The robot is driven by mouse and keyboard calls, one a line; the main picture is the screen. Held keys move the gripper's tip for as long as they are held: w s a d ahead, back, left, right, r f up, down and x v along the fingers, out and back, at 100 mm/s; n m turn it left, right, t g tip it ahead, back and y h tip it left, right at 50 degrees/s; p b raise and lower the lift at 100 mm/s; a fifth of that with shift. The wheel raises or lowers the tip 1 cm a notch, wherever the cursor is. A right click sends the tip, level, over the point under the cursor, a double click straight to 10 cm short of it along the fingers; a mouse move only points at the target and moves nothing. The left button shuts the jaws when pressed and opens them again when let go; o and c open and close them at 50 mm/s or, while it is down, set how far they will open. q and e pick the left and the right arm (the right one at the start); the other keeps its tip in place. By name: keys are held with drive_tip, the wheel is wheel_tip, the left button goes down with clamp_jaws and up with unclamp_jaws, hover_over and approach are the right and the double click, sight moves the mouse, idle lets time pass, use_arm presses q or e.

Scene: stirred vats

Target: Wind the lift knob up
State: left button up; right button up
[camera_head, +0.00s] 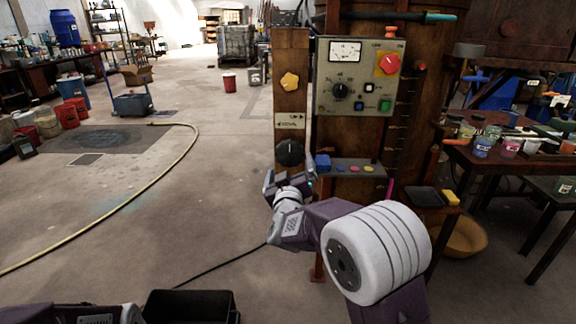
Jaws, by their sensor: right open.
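A wooden post (291,55) stands near the middle, with a yellow lobed knob (290,81) high on it. A small label plate (290,121) with arrows sits below that knob; its words are too small to read surely. A round black knob (290,152) with a light mark is low on the post, under the plate. I cannot tell from the lettering which knob is the lift knob. My right gripper (288,177) is open just below the black knob, its fingers spread to either side; I cannot see whether they touch it.
A control panel (326,102) with a gauge, dial and red knob is right of the post. A small shelf (350,168) with coloured bits juts out below it. A black bin (190,306) lies at the bottom. The floor to the left is mostly clear, crossed by a yellow hose (150,185).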

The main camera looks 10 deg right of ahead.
sight(290, 157)
drive_tip(key=b+x, duration=0.1)
drive_tip(key=x, duration=0.5)
drive_tip(key=shift+w+f, duration=0.1)
drive_tip(key=shift+w, duration=0.25)
drive_tip(key=c, duration=1.4)
drive_tip(key=shift+o, duration=0.2)
